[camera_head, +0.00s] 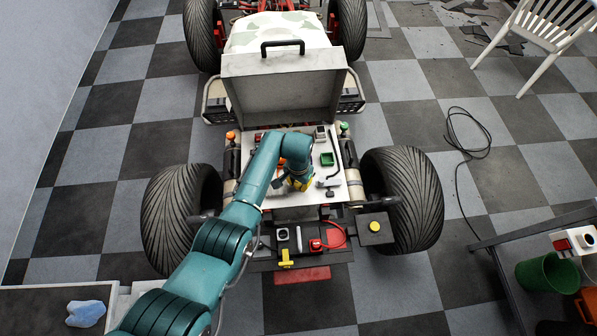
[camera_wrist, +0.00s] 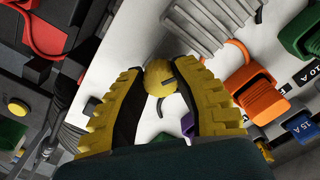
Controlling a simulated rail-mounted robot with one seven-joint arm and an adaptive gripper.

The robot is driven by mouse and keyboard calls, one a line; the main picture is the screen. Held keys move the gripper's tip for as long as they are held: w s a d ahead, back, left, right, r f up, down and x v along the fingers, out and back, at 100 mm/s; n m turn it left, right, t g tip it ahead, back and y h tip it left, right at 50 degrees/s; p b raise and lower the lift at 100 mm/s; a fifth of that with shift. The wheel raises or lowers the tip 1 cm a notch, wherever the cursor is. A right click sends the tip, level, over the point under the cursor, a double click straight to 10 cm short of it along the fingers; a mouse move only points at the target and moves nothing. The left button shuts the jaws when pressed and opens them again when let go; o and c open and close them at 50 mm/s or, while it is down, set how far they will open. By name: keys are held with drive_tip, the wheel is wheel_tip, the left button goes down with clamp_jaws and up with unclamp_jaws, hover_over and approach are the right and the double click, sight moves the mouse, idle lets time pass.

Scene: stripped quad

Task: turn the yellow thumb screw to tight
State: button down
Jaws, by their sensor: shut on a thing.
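The yellow thumb screw (camera_wrist: 158,77) is a round knob with a dark mark on its face, standing on a white panel (camera_wrist: 112,62). My gripper (camera_wrist: 165,72) has its yellow ribbed fingers on either side of the knob and is shut on it. In the head view my gripper (camera_head: 299,184) is over the white panel (camera_head: 309,143) on the buggy, and it hides the screw there. The lower part of the screw is out of sight.
In the wrist view, a grey ribbed block (camera_wrist: 207,22) lies beyond the screw. In the head view, a raised lid (camera_head: 283,88) stands behind the panel.

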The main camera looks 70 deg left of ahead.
sight(298, 183)
drive_tip(key=shift+s+f+m, duration=0.1)
drive_tip(key=shift+f+m, duration=0.05)
drive_tip(key=shift+m, duration=0.25)
drive_tip(key=c, duration=0.7)
unclamp_jaws()
drive_tip(key=shift+c, duration=0.2)
wheel_tip(298, 183, up, 12)
